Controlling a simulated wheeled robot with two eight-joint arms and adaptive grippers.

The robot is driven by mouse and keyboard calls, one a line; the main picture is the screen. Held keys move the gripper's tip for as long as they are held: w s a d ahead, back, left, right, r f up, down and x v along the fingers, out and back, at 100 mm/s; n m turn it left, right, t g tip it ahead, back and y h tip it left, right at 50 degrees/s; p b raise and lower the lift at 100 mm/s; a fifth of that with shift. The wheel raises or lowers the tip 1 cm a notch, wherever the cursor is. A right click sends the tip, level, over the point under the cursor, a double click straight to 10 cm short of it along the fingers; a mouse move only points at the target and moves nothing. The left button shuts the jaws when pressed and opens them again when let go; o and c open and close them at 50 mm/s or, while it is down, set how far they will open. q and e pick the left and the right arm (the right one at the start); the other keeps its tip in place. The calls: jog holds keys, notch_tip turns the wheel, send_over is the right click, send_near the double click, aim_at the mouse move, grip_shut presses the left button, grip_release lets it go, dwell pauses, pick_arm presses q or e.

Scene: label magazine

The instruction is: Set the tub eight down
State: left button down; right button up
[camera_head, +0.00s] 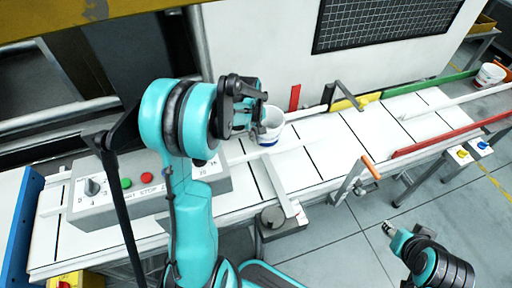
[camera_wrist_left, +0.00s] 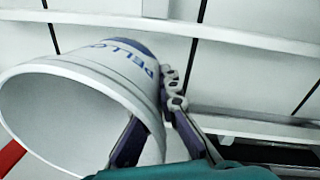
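A white tub (camera_head: 271,127) with a blue band is at my left gripper (camera_head: 258,112), over the white conveyor (camera_head: 318,150). In the left wrist view the tub (camera_wrist_left: 95,85) is tilted, its open mouth toward the lower left, with blue lettering on its side. The left gripper (camera_wrist_left: 153,122) is shut on the tub's wall, one finger seeming inside the rim and one outside. I cannot tell whether the tub touches the conveyor. No number is readable on it. My right gripper (camera_head: 391,233) is at the lower right, away from the conveyor; its fingers are too small to judge.
Another white tub (camera_head: 489,75) stands at the conveyor's far right end. A grey control box (camera_head: 140,190) with buttons is at left. A red rail (camera_head: 450,138), an orange-handled lever (camera_head: 369,166) and a yellow piece (camera_head: 357,101) edge the conveyor. Its middle right is clear.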

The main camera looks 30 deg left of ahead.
pick_arm(q)
notch_tip(320, 180, down, 4)
jog(key=shift+b, duration=0.7)
jog(key=shift+f, duration=0.35)
jog(key=shift+f, duration=0.1)
jog(key=c, duration=1.7)
grip_release()
